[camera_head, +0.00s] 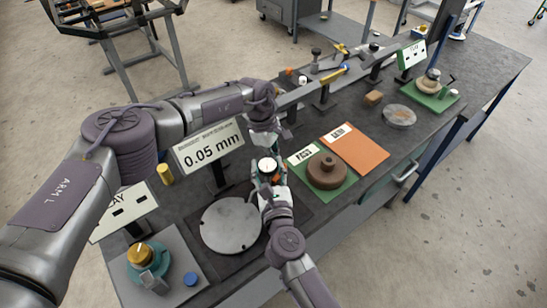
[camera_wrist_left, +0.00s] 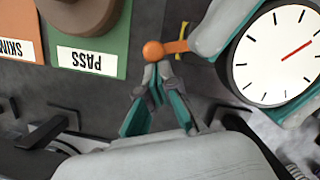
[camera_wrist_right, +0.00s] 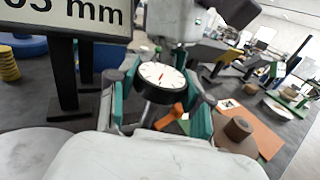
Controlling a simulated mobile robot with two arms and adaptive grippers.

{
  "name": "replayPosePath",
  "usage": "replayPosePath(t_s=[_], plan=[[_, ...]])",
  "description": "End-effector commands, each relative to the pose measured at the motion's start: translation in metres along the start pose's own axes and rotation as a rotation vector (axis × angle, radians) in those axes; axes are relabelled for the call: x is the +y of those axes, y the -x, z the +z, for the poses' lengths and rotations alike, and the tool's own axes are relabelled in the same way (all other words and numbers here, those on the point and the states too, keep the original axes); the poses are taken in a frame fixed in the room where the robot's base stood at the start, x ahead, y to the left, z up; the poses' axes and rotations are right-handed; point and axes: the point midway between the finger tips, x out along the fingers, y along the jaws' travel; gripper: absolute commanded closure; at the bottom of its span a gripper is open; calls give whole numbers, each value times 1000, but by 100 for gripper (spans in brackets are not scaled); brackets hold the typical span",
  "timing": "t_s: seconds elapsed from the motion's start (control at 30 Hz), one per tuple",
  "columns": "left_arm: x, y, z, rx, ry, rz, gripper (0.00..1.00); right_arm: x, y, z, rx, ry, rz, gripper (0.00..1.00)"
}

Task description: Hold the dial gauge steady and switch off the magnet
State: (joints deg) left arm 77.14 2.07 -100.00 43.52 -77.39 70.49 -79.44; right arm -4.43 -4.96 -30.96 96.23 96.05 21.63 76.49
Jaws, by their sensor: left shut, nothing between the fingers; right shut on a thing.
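The dial gauge (camera_head: 267,166), with a round white face and a red needle, stands beside the large round grey plate (camera_head: 231,225). My right gripper (camera_wrist_right: 158,95) is shut on the dial gauge, one finger on each side, as the right wrist view shows. My left gripper (camera_wrist_left: 156,70) is shut and empty. Its fingertips are at an orange ball-ended lever (camera_wrist_left: 154,50) beside the gauge, touching or very close to it. The lever also shows below the gauge in the right wrist view (camera_wrist_right: 172,116). The magnet base is mostly hidden by the grippers.
A sign reading 0.05 mm (camera_head: 209,147) stands close behind and left. Right of the gauge lie a green PASS mat (camera_head: 302,172) with a brown disc (camera_head: 327,171) and an orange mat (camera_head: 362,152). A teal fixture with a yellow knob (camera_head: 140,254) stands at the front left.

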Motion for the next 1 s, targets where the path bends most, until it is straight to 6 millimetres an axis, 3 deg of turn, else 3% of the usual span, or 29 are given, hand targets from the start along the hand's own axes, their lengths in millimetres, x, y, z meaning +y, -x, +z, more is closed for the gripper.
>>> replayPosePath(t_s=[0.5, 0.73, 1.0], plan=[[2, -1, 6, -2, -100, -25, 100, 0, 0, 0, 1, 0, 0, 100], [5, -3, 14, -3, -205, -50, 100, 0, 0, 0, 1, 0, 1, 100], [6, -6, 26, -4, -209, -51, 100, 0, 0, 0, 1, 0, 1, 100]])
